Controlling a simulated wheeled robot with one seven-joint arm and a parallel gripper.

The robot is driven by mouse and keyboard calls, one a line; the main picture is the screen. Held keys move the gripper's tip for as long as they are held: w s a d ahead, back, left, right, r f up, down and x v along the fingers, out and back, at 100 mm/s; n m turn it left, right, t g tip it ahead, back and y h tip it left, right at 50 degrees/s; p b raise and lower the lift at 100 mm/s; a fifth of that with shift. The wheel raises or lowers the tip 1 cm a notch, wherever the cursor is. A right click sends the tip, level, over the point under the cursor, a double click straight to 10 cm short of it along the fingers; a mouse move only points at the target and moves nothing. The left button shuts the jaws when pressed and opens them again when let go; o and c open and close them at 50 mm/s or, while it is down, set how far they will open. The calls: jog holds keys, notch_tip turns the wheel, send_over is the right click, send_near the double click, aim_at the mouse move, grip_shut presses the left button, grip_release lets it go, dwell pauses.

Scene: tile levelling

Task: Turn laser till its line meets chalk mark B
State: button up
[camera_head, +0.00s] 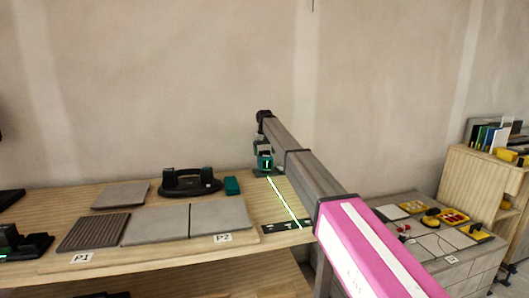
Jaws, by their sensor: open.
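The laser (265,161) is a small teal and black box standing near the back of the wooden bench, by the wall. Its bright green line (285,200) runs forward over the bench top. The line reaches a dark strip (275,229) with small pale marks near the front edge. The marks are too small to read, so I cannot tell which is B. My gripper (259,148) points down at the laser, close above or around it. It is open; the fingertips are small and partly hidden, so I cannot tell whether they touch the laser.
Grey tiles (155,224) lie on a board with labels P1 and P2. A black suction lifter (190,182) and a teal block (232,186) stand behind them. My arm crosses the bench's right side. A lower grey table (425,241) with yellow items and a shelf are at right.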

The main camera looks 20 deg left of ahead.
jog(key=c, duration=0.9)
jog(key=shift+m, duration=0.5)
jog(key=o, duration=0.9)
jog(key=shift+r, duration=0.1)
